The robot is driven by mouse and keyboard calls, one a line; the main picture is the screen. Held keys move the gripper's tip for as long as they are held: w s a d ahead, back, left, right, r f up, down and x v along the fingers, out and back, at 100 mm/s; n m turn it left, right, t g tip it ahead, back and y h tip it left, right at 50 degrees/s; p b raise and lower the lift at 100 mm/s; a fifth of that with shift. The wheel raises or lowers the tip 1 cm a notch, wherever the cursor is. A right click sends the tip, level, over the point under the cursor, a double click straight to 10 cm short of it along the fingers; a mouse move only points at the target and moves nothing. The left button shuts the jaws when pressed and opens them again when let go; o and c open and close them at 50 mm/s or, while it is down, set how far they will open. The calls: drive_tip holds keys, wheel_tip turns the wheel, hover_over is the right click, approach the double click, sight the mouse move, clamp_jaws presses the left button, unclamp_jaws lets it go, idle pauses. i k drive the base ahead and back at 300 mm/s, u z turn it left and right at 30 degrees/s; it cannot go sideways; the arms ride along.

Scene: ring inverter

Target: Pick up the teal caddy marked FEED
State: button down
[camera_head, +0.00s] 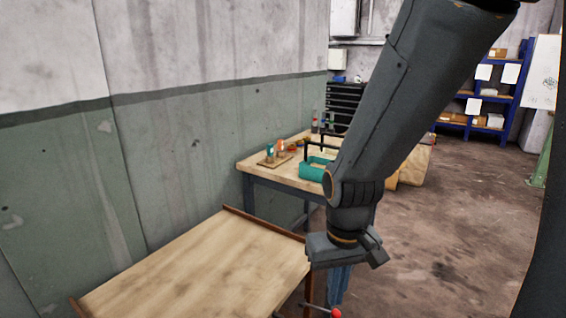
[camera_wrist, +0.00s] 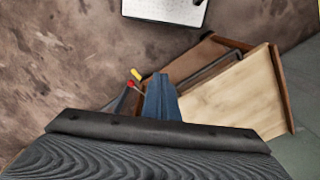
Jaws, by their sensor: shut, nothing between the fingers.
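A teal caddy (camera_head: 312,171), an open-topped box, stands on the far wooden workbench (camera_head: 262,172). My arm hides part of its right side, and any marking on it is too small to read. My gripper (camera_head: 338,292) points down in front of the right end of the near wooden table, well short of the caddy. Its blue fingers also show in the wrist view (camera_wrist: 161,82), together with nothing between them. The caddy does not show in the wrist view.
The near table (camera_head: 190,270) has a bare top with brown raised edges; it also shows in the wrist view (camera_wrist: 235,98). A wooden board with small items (camera_head: 274,158) lies left of the caddy. Blue shelves (camera_head: 480,100) stand far back. The floor at right (camera_head: 450,230) is clear.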

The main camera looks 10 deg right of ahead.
sight(311, 169)
drive_tip(key=z, duration=1.8)
drive_tip(key=i, duration=2)
drive_tip(key=u, duration=2.85)
